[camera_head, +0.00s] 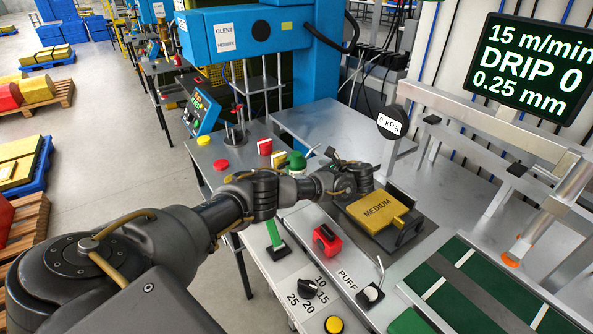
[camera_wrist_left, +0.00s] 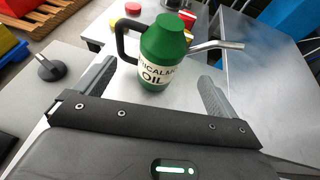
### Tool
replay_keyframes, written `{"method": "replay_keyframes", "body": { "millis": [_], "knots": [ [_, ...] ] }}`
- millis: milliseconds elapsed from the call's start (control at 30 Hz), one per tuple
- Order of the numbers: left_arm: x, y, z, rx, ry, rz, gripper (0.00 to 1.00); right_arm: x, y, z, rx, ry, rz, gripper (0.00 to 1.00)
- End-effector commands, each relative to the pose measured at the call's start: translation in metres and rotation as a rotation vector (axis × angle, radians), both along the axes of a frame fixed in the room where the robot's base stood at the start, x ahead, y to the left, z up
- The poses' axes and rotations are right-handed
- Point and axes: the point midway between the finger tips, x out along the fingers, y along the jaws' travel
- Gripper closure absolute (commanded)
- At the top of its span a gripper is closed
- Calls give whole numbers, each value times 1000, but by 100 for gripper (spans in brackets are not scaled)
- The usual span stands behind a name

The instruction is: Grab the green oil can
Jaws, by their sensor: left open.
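The green oil can (camera_head: 296,161) stands upright on the metal bench behind my left forearm, which hides its lower part. My left gripper (camera_head: 338,162) is close to the can in the head view. In the left wrist view its two fingers (camera_wrist_left: 157,84) are spread wide and empty, with the can just beyond them, roughly centred. My right gripper is not in view.
A yellow MEDIUM block (camera_head: 378,210) lies in a dark holder. A red box (camera_head: 326,240), a green lever (camera_head: 274,233) and a PUFF knob (camera_head: 370,294) are on the near bench. A blue press (camera_head: 245,30) stands behind the can. Red and yellow pieces (camera_head: 265,146) are beside the can.

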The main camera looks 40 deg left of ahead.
Motion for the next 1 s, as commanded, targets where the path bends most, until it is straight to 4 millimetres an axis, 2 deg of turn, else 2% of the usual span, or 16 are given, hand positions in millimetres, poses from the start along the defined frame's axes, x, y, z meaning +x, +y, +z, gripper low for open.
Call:
{"method": "replay_keyframes", "body": {
  "millis": [200,500,800,1000],
  "knots": [
    [4,30,-12,1,1,2,4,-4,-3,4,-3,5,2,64],
    [4,44,-16,1,0,4,4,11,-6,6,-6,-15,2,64],
    [10,80,-30,0,0,6,4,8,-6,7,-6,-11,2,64],
    [12,89,-34,-1,0,3,4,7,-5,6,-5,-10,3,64]
  ]
}}
